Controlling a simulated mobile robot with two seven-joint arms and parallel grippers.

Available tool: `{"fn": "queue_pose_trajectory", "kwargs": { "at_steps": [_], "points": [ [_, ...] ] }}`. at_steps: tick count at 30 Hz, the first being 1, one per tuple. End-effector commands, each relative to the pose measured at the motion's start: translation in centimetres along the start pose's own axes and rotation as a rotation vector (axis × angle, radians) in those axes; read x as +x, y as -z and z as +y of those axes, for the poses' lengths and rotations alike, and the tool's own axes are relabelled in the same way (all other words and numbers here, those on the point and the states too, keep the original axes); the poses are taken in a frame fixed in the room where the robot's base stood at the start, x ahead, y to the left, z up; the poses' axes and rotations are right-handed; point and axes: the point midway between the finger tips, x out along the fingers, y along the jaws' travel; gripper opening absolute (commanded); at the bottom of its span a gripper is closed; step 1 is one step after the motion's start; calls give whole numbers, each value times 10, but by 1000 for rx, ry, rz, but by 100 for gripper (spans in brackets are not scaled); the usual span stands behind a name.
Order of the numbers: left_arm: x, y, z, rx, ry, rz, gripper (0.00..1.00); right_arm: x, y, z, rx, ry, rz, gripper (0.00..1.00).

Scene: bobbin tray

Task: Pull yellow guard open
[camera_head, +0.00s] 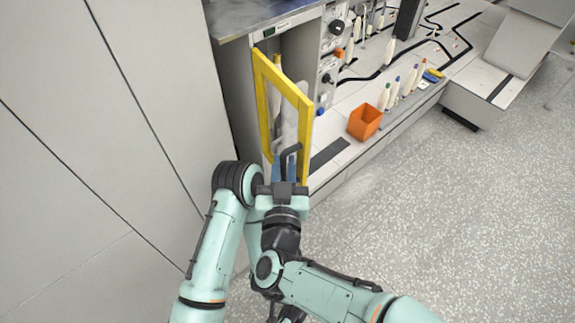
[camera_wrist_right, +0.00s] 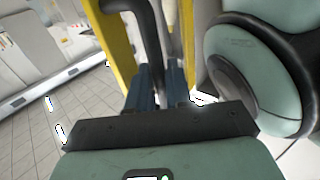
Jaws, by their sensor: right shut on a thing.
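The yellow guard (camera_head: 306,130) is a tall yellow frame with a clear pane at the front of a grey machine bay. It stands at an angle to the bay front. Its dark bar handle (camera_head: 291,151) is on the side near me. My right gripper (camera_head: 284,163) is shut on the handle with its blue fingers. In the right wrist view the fingers (camera_wrist_right: 160,85) close around the dark handle (camera_wrist_right: 147,35), beside the yellow frame (camera_wrist_right: 118,45). My left gripper does not show.
An orange bin (camera_head: 364,122) and several white bobbins (camera_head: 384,97) stand on the ledge to the right. A tall grey panel (camera_head: 150,90) stands close on the left. The speckled floor (camera_head: 450,220) at the right is clear.

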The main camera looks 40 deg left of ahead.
Motion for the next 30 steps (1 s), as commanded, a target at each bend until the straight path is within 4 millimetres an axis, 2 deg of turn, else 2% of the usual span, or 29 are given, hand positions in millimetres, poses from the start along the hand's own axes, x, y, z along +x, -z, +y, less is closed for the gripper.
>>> {"fn": "queue_pose_trajectory", "kwargs": {
  "at_steps": [5,6,7,8,16,20,23,30],
  "points": [
    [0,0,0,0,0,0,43,1,2,0,-1,0,7,0],
    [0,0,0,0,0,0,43,1,2,0,-1,0,7,23],
    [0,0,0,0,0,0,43,1,2,0,-1,0,7,32],
    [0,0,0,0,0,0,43,1,2,0,-1,0,6,35],
    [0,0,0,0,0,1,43,0,1,0,0,0,3,35],
    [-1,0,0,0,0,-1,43,-9,2,0,0,1,3,35],
    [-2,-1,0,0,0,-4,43,-24,2,0,-1,2,3,35],
    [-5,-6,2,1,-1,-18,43,-79,2,0,-2,3,4,35]
  ]
}}
